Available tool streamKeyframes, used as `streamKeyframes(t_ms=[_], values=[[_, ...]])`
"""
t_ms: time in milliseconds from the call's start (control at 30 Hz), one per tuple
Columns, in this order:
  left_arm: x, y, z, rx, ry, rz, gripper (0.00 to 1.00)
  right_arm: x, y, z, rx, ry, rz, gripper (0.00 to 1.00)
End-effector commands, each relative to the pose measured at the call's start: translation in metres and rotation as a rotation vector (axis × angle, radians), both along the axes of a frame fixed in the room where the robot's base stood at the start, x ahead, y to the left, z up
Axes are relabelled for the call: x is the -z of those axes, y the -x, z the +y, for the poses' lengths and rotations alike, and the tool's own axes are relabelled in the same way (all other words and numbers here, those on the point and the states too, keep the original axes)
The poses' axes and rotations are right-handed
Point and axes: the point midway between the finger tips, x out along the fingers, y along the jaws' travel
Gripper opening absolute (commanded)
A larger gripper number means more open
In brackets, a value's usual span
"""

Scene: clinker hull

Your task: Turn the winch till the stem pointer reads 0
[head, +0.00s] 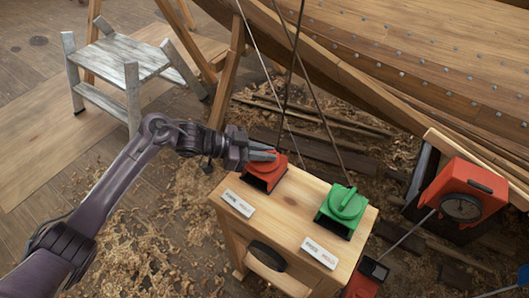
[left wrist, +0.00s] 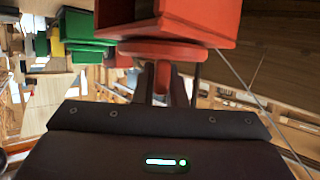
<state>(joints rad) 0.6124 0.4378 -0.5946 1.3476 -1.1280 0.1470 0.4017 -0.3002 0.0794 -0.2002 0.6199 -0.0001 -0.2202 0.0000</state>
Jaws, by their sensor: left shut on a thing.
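A red winch (head: 264,170) and a green winch (head: 343,204) stand on a wooden bench (head: 286,206), each with a dark line running up from it. My left gripper (head: 270,156) is shut on the red winch's handle. In the left wrist view the fingers (left wrist: 168,90) close around a red peg (left wrist: 162,76) under the red disc (left wrist: 163,50). An orange box with a round dark dial (head: 461,207) stands at the right; its reading is too small to make out. I cannot tell which part is the stem pointer. My right gripper is not in view.
A grey step stool (head: 120,57) stands at the back left. The planked hull (head: 420,60) overhangs the back right. Wood shavings and planks litter the floor.

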Motion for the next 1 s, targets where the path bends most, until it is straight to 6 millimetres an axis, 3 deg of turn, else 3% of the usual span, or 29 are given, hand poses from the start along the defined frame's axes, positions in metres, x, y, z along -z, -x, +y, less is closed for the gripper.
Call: streamKeyframes(t_ms=[167,200,367,667,1000], values=[[0.000,0.000,0.000,-0.002,0.000,-0.001,0.00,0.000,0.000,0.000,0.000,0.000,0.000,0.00],[0.000,0.000,0.000,-0.002,0.000,-0.001,0.14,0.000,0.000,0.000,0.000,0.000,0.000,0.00],[0.000,0.000,0.000,-0.002,0.000,-0.001,0.33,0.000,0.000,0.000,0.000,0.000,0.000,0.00],[0.000,0.000,0.002,-0.002,-0.001,-0.001,0.33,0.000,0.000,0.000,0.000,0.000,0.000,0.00],[-0.018,0.005,0.050,-0.003,-0.002,-0.002,0.33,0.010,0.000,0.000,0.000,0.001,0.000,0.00]])
